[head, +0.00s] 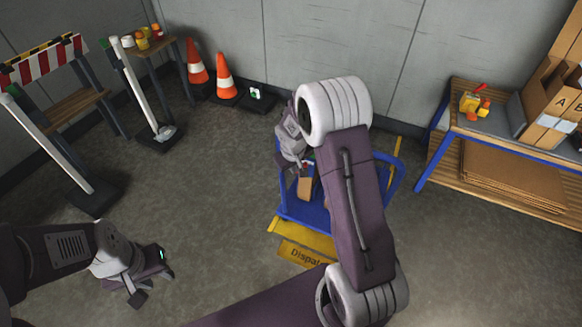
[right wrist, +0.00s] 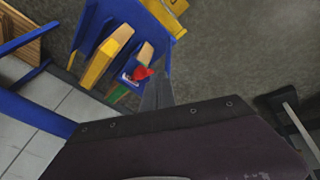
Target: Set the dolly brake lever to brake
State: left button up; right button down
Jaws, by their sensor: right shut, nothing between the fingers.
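The blue dolly (head: 302,211) stands on the floor under my right arm, which hides much of its deck. A small red knob, seemingly the brake lever (right wrist: 143,73), shows in the right wrist view beside green and white marks on the blue deck. In the head view a small red spot (head: 306,164) shows there. I cannot tell the lever's setting. My right gripper (right wrist: 157,88) is shut and empty, its fingertips close beside the red knob in the picture; contact is unclear. My left gripper (head: 151,287) looks open and empty, low at the left, far from the dolly.
Boxes (right wrist: 108,57) lie on the dolly. A yellow Dispatch plate (head: 300,252) is at its near edge. A blue-legged workbench (head: 432,155) stands close at the right. Orange cones (head: 226,78) and a striped barrier (head: 42,60) stand at the back left.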

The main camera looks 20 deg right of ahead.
jog(key=s+d+r, duration=0.3)
jog(key=s, duration=0.1)
jog(key=shift+s+r+p, duration=0.3)
jog(key=shift+s+p, duration=0.05)
jog(key=shift+p, duration=0.1)
jog(key=shift+a, duration=0.1)
